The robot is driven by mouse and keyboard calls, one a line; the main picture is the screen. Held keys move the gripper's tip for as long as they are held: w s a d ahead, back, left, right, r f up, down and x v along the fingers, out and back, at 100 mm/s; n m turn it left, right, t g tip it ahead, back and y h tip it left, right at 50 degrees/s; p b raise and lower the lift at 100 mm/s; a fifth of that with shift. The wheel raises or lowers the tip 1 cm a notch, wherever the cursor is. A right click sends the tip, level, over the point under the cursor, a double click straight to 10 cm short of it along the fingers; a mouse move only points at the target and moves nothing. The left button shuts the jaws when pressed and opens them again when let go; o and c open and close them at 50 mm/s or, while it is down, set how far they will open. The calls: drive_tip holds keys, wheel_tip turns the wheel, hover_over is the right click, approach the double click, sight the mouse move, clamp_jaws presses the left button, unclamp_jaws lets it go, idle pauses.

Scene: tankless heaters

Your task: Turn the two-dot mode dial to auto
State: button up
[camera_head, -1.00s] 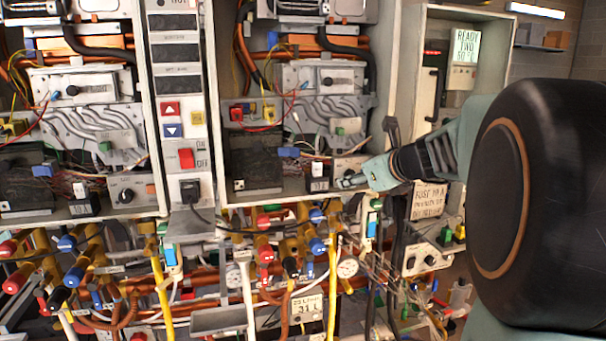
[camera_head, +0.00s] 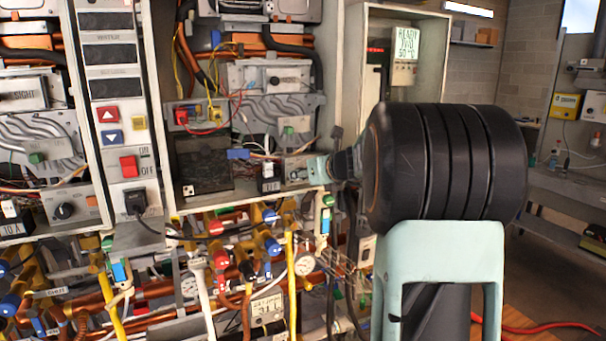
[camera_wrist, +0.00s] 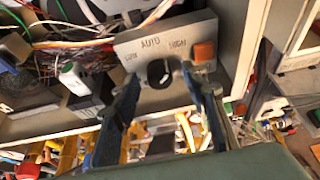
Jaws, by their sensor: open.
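The mode dial (camera_wrist: 160,73) is a round black knob on a grey panel (camera_wrist: 130,46) marked AUTO above it and HIGH to its right. The left label is blurred. A pale mark shows on the knob's lower right, but I cannot tell its exact setting. My gripper (camera_wrist: 161,80) is open, with one blue finger on each side of the knob; contact is unclear. In the head view, my gripper (camera_head: 312,168) is at the panel (camera_head: 296,172) in the heater's lower right corner and hides the dial. A black block with a white face (camera_head: 269,178) stands left of the panel.
An orange button (camera_wrist: 203,52) sits right of the dial, close to the right finger. Wires and a green-tipped white part (camera_wrist: 72,76) lie to the left. The cabinet edge and crowded pipes and valves (camera_head: 220,262) are below. Another heater's dial (camera_head: 64,211) is at left.

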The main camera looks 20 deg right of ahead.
drive_tip(key=shift+w+f, duration=0.15)
drive_tip(key=shift+w, duration=0.2)
drive_tip(key=shift+c, duration=0.3)
clamp_jaws()
